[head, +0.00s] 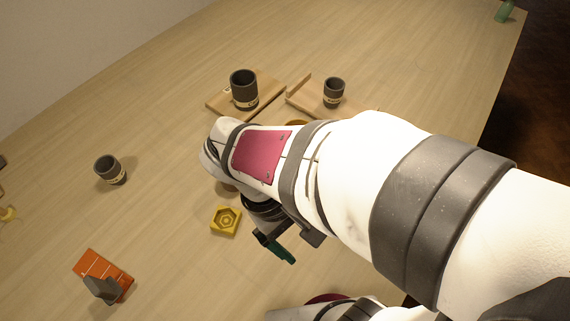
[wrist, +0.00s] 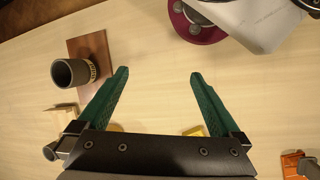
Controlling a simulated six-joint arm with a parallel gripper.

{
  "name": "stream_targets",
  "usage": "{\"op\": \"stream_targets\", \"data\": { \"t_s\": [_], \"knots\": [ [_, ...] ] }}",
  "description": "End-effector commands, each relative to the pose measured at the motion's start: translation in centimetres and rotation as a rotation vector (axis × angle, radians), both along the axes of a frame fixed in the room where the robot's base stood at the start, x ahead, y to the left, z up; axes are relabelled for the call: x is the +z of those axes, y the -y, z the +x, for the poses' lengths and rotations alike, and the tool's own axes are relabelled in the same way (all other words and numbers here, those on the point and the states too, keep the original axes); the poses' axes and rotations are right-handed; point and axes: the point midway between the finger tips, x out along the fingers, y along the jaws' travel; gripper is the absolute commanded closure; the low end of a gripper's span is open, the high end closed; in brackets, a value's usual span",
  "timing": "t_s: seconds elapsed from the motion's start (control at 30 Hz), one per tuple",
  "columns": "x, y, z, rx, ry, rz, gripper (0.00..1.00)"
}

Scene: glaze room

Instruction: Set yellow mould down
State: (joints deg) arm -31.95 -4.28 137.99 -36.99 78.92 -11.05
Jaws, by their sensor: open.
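The yellow mould (head: 226,220) is a small block with a hexagonal recess, lying flat on the table in the head view. In the wrist view a yellow piece (wrist: 193,131), which looks like the mould, shows just past the gripper body, mostly hidden. My gripper (wrist: 159,73) has its green fingers spread wide with nothing between them. In the head view one green finger (head: 281,251) shows right of and below the mould, apart from it in the picture. The other finger is hard to make out there.
Two dark cups (head: 244,90) (head: 333,93) stand on wooden boards (head: 272,90) (head: 301,92) beyond my arm. Another dark cup (head: 110,170) stands at left. An orange block with a grey upright part (head: 118,280) lies at lower left. The table (head: 170,230) is clear left of the mould.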

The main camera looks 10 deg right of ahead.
Motion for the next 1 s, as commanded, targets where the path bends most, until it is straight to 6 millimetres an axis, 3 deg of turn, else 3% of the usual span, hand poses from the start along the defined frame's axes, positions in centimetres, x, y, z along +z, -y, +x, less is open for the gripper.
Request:
{"op": "stream_targets", "data": {
  "t_s": [0.03, 0.1, 0.2, 0.27, 1.0],
  "knots": [
    [1.0, 1.0, -1.2, -0.266, 0.061, 0.101, 0.00],
    [2.1, 1.1, -2.5, -0.594, 0.134, 0.229, 0.00],
    [3.0, 0.7, -3.2, -0.886, 0.208, 0.350, 0.00],
    [3.3, 0.5, -3.2, -0.972, 0.232, 0.388, 0.00],
    [3.5, 0.4, -3.2, -1.006, 0.240, 0.406, 0.00]
  ]
}}
